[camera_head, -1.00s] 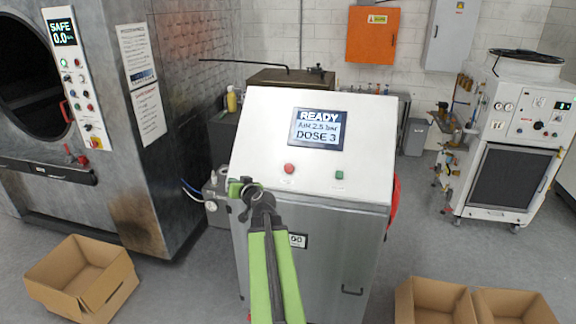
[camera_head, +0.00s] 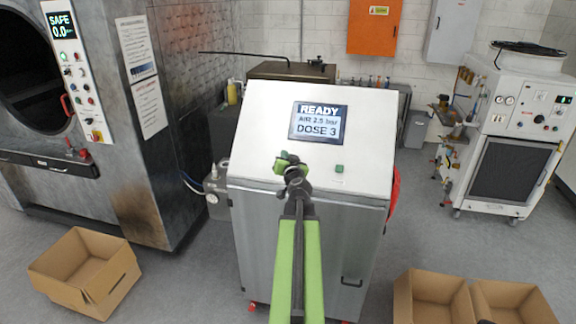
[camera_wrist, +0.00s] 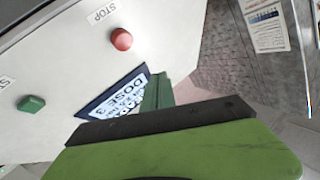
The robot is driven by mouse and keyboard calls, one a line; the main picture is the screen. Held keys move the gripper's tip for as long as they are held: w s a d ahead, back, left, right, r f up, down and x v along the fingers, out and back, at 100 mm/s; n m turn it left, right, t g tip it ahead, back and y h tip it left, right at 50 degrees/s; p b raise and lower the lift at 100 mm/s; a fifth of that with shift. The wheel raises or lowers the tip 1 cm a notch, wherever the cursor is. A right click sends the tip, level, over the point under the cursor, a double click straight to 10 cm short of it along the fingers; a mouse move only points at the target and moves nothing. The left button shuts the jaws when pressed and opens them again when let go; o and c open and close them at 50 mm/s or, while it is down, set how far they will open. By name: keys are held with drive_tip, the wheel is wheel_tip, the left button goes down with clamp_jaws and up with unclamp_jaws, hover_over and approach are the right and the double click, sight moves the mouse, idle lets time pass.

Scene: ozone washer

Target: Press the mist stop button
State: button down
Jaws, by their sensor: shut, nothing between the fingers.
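The mist machine (camera_head: 258,135) is a steel cabinet with a sloped white panel and a screen (camera_head: 318,123) reading READY, AIR 2.5 bar, DOSE 3. The red stop button (camera_wrist: 121,39), labelled STOP, shows in the wrist view near the top, apart from my fingers. In the head view my gripper hides it. The green button (camera_head: 339,168) is to its right on the panel and also shows in the wrist view (camera_wrist: 31,103). My gripper (camera_head: 290,160) is shut and empty, in front of the panel where the red button lies in the head view.
A large washer (camera_head: 150,190) with a SAFE display stands at left. Open cardboard boxes lie on the floor at left (camera_head: 118,283) and right (camera_head: 403,300). A white wheeled unit (camera_head: 510,122) stands at right.

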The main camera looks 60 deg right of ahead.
drive_tip(key=d+f+b, duration=0.1)
drive_tip(key=f, duration=0.1)
drive_tip(key=w+d+f+b, duration=0.1)
drive_tip(key=d+f+b, duration=0.2)
drive_tip(key=d+b, duration=0.1)
drive_tip(key=shift+w+d+f, duration=0.25)
drive_tip(key=shift+w+f, duration=0.1)
drive_tip(key=shift+f, duration=0.05)
idle(1.5)
drive_tip(key=shift+w+d+f+b, duration=0.25)
drive_tip(key=shift+w+b, duration=0.05)
drive_tip(key=shift+b, duration=0.15)
drive_tip(key=shift+d+f+b, duration=0.35)
idle(0.8)
drive_tip(key=shift+a+r, duration=0.1)
drive_tip(key=shift+s+a+r+p, duration=0.1)
drive_tip(key=shift+a+r+p, duration=0.45)
drive_tip(key=shift+p, duration=0.1)
